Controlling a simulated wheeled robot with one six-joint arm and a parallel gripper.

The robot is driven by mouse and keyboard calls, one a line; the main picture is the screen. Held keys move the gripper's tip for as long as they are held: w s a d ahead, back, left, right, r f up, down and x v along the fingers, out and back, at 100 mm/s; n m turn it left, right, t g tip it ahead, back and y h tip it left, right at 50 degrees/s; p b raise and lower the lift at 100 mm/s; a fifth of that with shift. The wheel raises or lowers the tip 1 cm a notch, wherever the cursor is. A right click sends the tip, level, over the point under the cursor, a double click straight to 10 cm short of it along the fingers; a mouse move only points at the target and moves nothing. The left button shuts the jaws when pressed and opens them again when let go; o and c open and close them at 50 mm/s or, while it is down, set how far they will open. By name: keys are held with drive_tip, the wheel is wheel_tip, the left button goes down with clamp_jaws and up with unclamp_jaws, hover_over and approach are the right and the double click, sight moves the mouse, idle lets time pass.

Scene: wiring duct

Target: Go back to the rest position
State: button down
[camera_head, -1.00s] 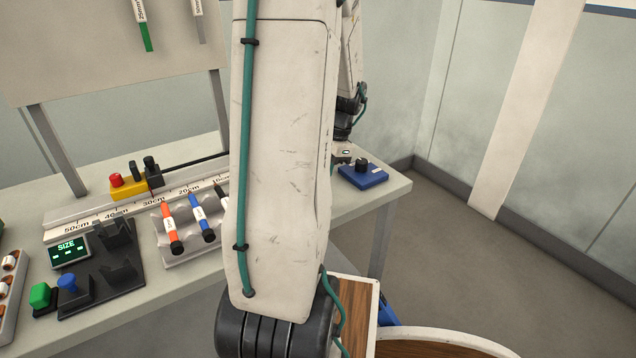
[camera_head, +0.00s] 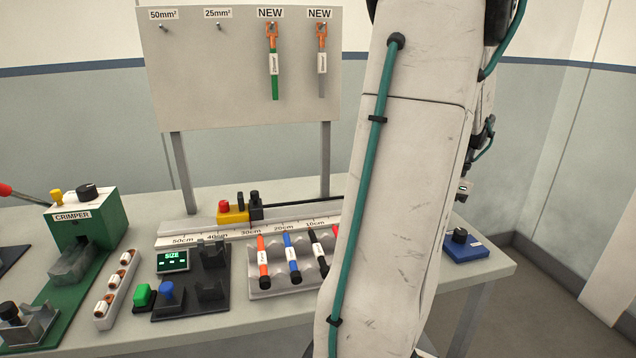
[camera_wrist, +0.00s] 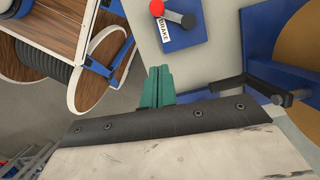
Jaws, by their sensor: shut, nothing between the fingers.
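My gripper (camera_wrist: 157,86) shows in the wrist view as two green fingers pressed together, with nothing between them. In the head view my arm stands tall across the right half and hides the right part of the bench. My gripper is not clearly visible there.
The bench holds a green crimper (camera_head: 88,235), a marked rule (camera_head: 190,239), a tray of coloured pens (camera_head: 264,284), a size display (camera_head: 172,261) and a blue block with a knob (camera_head: 462,246). Wooden reels (camera_wrist: 60,35) lie near my gripper.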

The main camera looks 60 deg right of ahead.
drive_tip(key=w+a+r+n+g, duration=0.1)
drive_tip(key=w+a+r+n, duration=0.1)
drive_tip(key=w+a+n, duration=0.7)
drive_tip(key=w+a+r+n+g, duration=0.2)
drive_tip(key=w+a+n, duration=0.4)
drive_tip(key=a, duration=0.6)
drive_tip(key=w+a+r+n+t+h, duration=0.1)
drive_tip(key=a+n, duration=0.5)
drive_tip(key=a, duration=0.5)
drive_tip(key=a+r+n+t, duration=0.1)
drive_tip(key=a+n, duration=0.5)
drive_tip(key=a, duration=0.6)
drive_tip(key=shift+w+r+n+h, duration=0.35)
drive_tip(key=shift+w+n+h, duration=0.05)
